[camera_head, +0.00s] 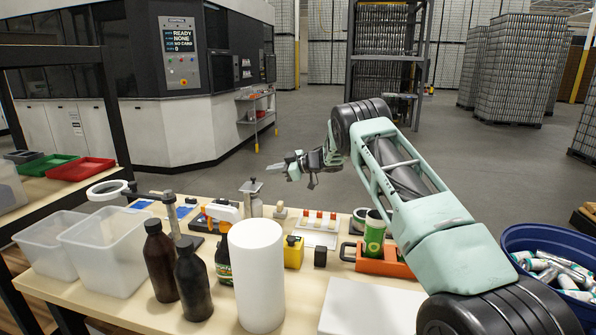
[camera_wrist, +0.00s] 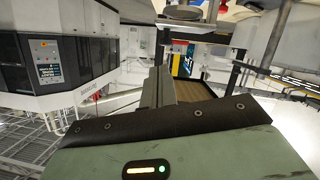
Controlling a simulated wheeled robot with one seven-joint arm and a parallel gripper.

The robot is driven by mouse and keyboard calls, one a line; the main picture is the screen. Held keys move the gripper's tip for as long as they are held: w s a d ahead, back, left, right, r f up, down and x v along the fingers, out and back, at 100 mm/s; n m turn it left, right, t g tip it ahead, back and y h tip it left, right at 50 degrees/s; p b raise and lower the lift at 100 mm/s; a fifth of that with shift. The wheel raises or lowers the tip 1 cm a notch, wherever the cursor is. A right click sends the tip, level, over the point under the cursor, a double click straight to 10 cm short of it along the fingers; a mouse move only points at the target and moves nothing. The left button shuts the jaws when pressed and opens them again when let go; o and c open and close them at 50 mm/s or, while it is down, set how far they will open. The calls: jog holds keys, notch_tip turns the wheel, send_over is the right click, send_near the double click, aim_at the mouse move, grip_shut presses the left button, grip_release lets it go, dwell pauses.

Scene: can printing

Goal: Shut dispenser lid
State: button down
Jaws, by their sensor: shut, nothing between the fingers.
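A small dispenser (camera_head: 254,208) with a pale body stands in the middle of the table in the head view. Its flat metal lid (camera_head: 250,186) shows above the body, slightly tilted; I cannot tell exactly how far open it is. My gripper (camera_head: 283,166) is shut and empty, above and a little right of the lid, and looks apart from it. In the wrist view the grey fingers (camera_wrist: 157,90) point away from the camera.
Two dark bottles (camera_head: 160,262) and a white cylinder (camera_head: 257,275) stand at the table's front. A spray bottle (camera_head: 221,211), a yellow container (camera_head: 293,252) and a green can (camera_head: 374,236) in an orange holder (camera_head: 380,265) are nearby. Clear bins (camera_head: 108,250) stand left.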

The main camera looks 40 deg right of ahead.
jog(key=b+v, duration=0.2)
jog(key=v, duration=0.9)
jog(key=shift+d, duration=0.15)
jog(key=shift+s+r, duration=0.1)
jog(key=shift+s, duration=0.05)
